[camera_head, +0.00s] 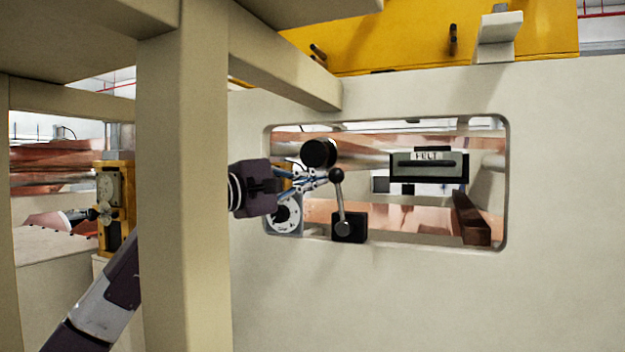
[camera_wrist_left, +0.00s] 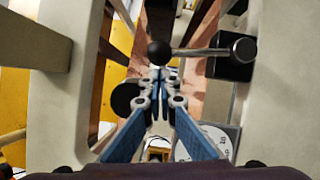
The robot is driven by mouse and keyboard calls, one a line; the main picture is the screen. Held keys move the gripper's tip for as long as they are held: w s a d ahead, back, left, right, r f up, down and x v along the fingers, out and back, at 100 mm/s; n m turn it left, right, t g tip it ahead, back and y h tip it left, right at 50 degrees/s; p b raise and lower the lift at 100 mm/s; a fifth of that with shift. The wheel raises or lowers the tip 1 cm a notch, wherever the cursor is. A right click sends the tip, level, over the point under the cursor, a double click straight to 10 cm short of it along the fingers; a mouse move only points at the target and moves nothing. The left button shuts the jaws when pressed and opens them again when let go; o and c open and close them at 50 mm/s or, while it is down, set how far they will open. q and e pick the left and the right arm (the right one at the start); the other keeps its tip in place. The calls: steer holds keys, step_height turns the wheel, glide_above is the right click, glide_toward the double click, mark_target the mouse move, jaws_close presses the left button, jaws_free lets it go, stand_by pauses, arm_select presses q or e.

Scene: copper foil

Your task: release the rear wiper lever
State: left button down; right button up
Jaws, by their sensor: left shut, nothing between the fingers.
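The lever (camera_head: 341,208) is a metal rod with a black ball knob on top and a black block (camera_head: 349,228) at its foot. It stands nearly upright in the wall opening, leaning slightly left. My left gripper (camera_head: 318,179) reaches in from the left, its blue fingers shut and empty, tips close to the ball knob. In the left wrist view, the ball knob (camera_wrist_left: 159,52) lies just beyond the shut fingertips (camera_wrist_left: 159,76); I cannot tell whether they touch. The rod runs right from it to the black block (camera_wrist_left: 232,58). My right gripper is out of view.
The opening's pale wall (camera_head: 560,200) surrounds this space. A round black end (camera_head: 318,152) and a white dial (camera_head: 285,217) are close to my left gripper. A felt holder (camera_head: 430,166) and brown bar (camera_head: 470,218) stand right. A thick beige post (camera_head: 183,180) crosses before my arm.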

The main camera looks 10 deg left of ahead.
arm_select(q)
steer(key=shift+s+d+r, duration=0.15)
steer(key=shift+d+r, duration=0.05)
steer(key=shift+d+r, duration=0.1)
steer(key=shift+d, duration=0.15)
steer(key=s+d+f+m+b, duration=0.1)
steer(key=d+m, duration=0.1)
steer(key=d, duration=0.4)
steer(key=s+d+m+g+y+b, duration=0.1)
steer(key=d+m, duration=0.1)
steer(key=d, duration=0.4)
steer(key=shift+s+f+g, duration=0.25)
steer(key=shift+f+g, duration=0.05)
steer(key=shift+f, duration=0.1)
steer(key=shift+d, duration=0.15)
stand_by(0.9)
